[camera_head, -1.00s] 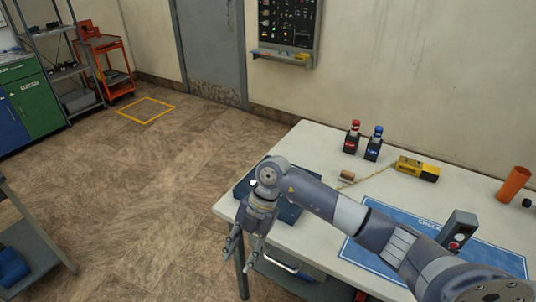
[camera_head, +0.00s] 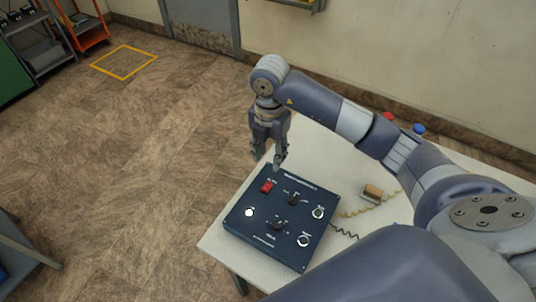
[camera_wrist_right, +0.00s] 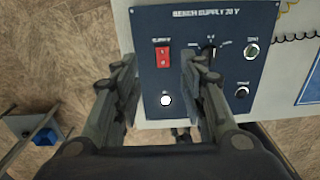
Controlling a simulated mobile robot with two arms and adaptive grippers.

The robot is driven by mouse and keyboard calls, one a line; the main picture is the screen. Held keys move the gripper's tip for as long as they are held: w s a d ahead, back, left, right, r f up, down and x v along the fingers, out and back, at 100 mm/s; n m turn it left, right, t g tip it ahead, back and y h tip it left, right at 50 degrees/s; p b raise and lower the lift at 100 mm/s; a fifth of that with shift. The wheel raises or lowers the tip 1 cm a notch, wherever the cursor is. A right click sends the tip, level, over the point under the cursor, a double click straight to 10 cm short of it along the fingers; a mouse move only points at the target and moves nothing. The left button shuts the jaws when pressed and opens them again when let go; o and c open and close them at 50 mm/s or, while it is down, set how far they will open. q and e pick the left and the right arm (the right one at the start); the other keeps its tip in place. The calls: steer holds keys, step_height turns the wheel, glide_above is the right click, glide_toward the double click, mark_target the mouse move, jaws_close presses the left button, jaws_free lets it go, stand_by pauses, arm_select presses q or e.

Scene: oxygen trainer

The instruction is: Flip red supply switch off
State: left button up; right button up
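The dark blue bench supply box (camera_head: 262,228) sits on the white table's near left corner. Its red supply switch (camera_head: 267,186) is at the panel's upper left; in the right wrist view the red switch (camera_wrist_right: 163,57) shows between my fingers, apart from them. A white round lamp or button (camera_wrist_right: 166,100) is below it. My right gripper (camera_head: 268,164) hangs fingers down above the switch end of the box. In the right wrist view its fingers (camera_wrist_right: 158,75) are spread with nothing between them. I cannot tell which way the switch is set. My left gripper is not in view.
Knobs (camera_head: 294,199) and terminals (camera_head: 303,240) fill the rest of the panel. A small brown-topped block (camera_head: 372,192) and coiled cords lie right of the box on the white table (camera_head: 215,240). Open floor lies to the left.

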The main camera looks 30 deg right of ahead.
mark_target(269, 183)
steer(key=f, duration=0.1)
steer(key=s+f+p, duration=0.1)
steer(key=f, duration=0.1)
steer(key=shift+s+a+f, duration=0.15)
steer(key=shift+a+f, duration=0.1)
steer(key=shift+f, duration=0.15)
step_height(269, 183, down, 3)
steer(key=shift+d+f+p, duration=0.1)
steer(key=shift+f+p, duration=0.05)
steer(key=shift+p, duration=0.35)
steer(key=f, duration=0.3)
steer(key=shift+w+f, duration=0.15)
steer(key=shift+w, duration=0.15)
steer(key=c, duration=0.9)
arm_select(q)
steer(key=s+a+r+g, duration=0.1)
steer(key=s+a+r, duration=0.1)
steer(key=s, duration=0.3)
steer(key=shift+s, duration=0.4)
arm_select(e)
jaws_close()
